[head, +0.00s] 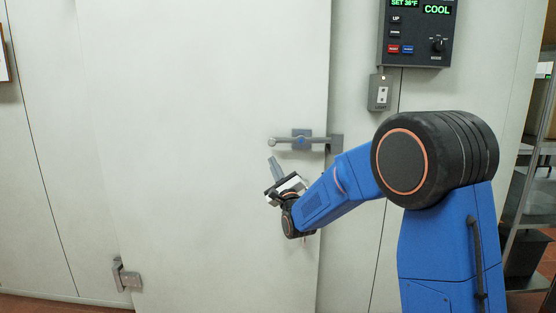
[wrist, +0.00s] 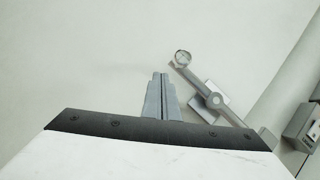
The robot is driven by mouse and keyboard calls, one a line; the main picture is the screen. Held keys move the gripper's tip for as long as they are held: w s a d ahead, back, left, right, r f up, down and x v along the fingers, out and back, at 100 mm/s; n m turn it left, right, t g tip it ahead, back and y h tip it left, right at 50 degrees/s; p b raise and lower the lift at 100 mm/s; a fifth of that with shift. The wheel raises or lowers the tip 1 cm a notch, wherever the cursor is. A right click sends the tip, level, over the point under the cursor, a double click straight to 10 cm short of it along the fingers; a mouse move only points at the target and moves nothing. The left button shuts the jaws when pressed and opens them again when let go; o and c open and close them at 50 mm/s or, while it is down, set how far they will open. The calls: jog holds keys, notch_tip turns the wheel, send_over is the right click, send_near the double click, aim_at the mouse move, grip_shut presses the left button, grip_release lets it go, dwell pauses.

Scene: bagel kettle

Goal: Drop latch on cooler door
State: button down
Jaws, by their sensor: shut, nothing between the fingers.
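The white cooler door (head: 215,130) fills the middle of the head view and looks closed against its frame. The latch (head: 295,141) is a grey bar with a round knob at its left end. It lies level across the door's right edge, its right end at a bracket (head: 336,143) on the frame. The latch also shows in the wrist view (wrist: 203,82), with its knob at upper left. My gripper (head: 272,163) is shut and empty, just below the knob, fingers pointing up. In the wrist view my gripper (wrist: 160,80) is left of the latch, with a gap between them.
A control panel (head: 418,33) with green displays hangs on the wall at upper right. A grey switch box (head: 380,92) is below it. A hinge (head: 126,276) is at the door's lower left. A metal shelf (head: 535,170) stands at far right. The door face is clear.

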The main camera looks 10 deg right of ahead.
jog(key=s+f, duration=0.6)
jog(key=s, duration=0.2)
jog(key=shift+s+d+f, duration=0.15)
jog(key=shift+s+f, duration=0.1)
jog(key=shift+f, duration=0.05)
jog(key=s+d+f+n+g+h, duration=0.35)
jog(key=s+d+n+g, duration=0.55)
jog(key=s+d+n, duration=0.45)
jog(key=s+d+f+n+g, duration=0.2)
jog(key=s+n+g, duration=0.1)
jog(key=s, duration=0.8)
jog(key=s+d+f+n+g+h, duration=0.1)
jog(key=s+d+f+n+g, duration=0.2)
jog(key=s, duration=0.8)
jog(key=s+d+f+n+g+h, duration=0.1)
jog(key=s+n, duration=0.4)
jog(key=s, duration=0.7)
notch_tip(320, 180, down, 2)
jog(key=shift+d+f+g, duration=0.25)
jog(key=shift+d+g, duration=0.55)
jog(key=shift+g, duration=0.1)
jog(key=shift+h, duration=0.25)
